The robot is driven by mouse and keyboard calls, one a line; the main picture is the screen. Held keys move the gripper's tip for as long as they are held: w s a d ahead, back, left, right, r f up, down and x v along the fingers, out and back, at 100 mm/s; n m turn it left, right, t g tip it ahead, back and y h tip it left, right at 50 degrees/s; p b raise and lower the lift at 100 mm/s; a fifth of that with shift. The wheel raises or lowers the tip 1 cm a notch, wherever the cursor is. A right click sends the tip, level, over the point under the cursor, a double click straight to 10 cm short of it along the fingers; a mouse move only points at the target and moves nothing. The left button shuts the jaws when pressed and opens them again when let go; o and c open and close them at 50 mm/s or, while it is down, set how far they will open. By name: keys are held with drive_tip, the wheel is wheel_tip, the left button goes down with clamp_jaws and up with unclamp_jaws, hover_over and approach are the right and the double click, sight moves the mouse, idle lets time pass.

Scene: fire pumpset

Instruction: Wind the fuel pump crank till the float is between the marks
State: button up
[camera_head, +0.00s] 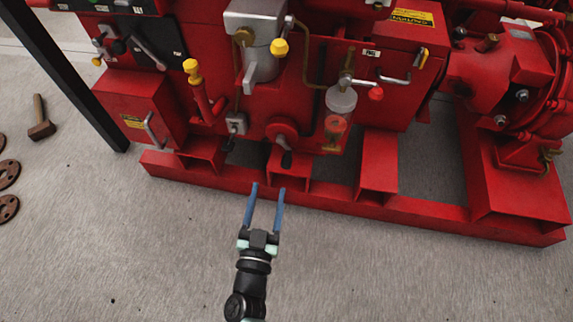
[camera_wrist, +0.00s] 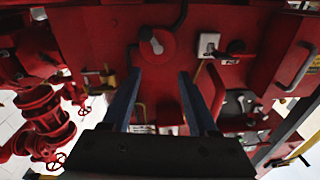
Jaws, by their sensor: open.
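The fuel pump crank (camera_head: 287,158) is a short dark handle hanging down at the red round pump hub (camera_head: 281,130), low on the front of the red pumpset. In the wrist view the crank (camera_wrist: 153,42) shows with a pale-tipped grip in front of the red disc, beyond the fingertips. The glass bowl (camera_head: 341,101) to its right holds something orange-red (camera_head: 336,124) in its lower part; I cannot make out a separate float or the marks. My gripper (camera_head: 268,188) is open and empty, its two blue fingers pointing at the crank from below, apart from it.
The red base rail (camera_head: 330,191) runs below the crank, with uprights either side. A small grey switch box (camera_head: 236,123) is left of the hub. A yellow-topped lever (camera_head: 192,68) stands further left. A hammer (camera_head: 41,120) lies on the floor; the concrete in front is clear.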

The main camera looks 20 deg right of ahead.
sight(286, 168)
wheel_tip(286, 168, down, 4)
drive_tip(key=s+d+r, duration=0.1)
drive_tip(key=s, duration=0.1)
drive_tip(key=shift+g+h, duration=0.3)
drive_tip(key=shift+g, duration=0.1)
drive_tip(key=b+x, duration=0.2)
drive_tip(key=x, duration=0.1)
drive_tip(key=b+x, duration=0.2)
drive_tip(key=x, duration=0.2)
drive_tip(key=b+x, duration=0.3)
drive_tip(key=x, duration=0.1)
drive_tip(key=shift+d+f, duration=0.1)
drive_tip(key=shift+f, duration=0.2)
drive_tip(key=shift+w+d+r, duration=0.15)
drive_tip(key=shift+w+d, duration=0.2)
drive_tip(key=shift+w, duration=0.25)
clamp_jaws()
